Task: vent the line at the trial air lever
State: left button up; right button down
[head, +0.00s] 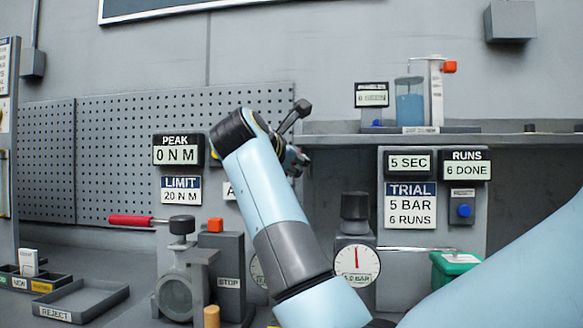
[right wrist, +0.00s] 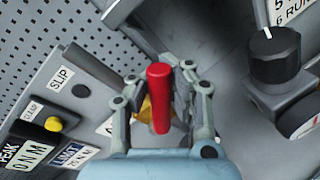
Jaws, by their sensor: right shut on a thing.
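The right wrist view shows a red lever handle (right wrist: 160,90), which I take to be the trial air lever, standing between the fingers of my right gripper (right wrist: 158,100). The fingers are shut on it from both sides. A yellow part shows behind the handle; the lever's base is hidden by the gripper. In the head view my right gripper (head: 296,162) is at the panel below the shelf's left end, and my arm hides the lever. A round pressure gauge (head: 357,265) with a red needle pointing up sits right of my arm. My left gripper is not in view.
A black knob (head: 355,206) stands above the gauge; it also shows close to my gripper in the right wrist view (right wrist: 274,62). A grey valve body (head: 176,290) and the STOP box (head: 228,270) stand left of my arm. The shelf (head: 480,140) overhangs the right.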

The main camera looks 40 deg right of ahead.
jog(key=shift+a+f, duration=0.1)
jog(key=shift+f, duration=0.35)
jog(key=c, duration=1.9)
grip_release()
jog(key=o, duration=0.5)
jog(key=shift+s+a+r, duration=0.15)
jog(key=shift+a+r, duration=0.2)
jog(key=shift+a, duration=0.05)
jog(key=shift+o, duration=1.1)
jog(key=shift+d, duration=0.25)
jog(key=v, duration=0.7)
jog(key=shift+s+a+r, duration=0.1)
jog(key=shift+a, duration=0.1)
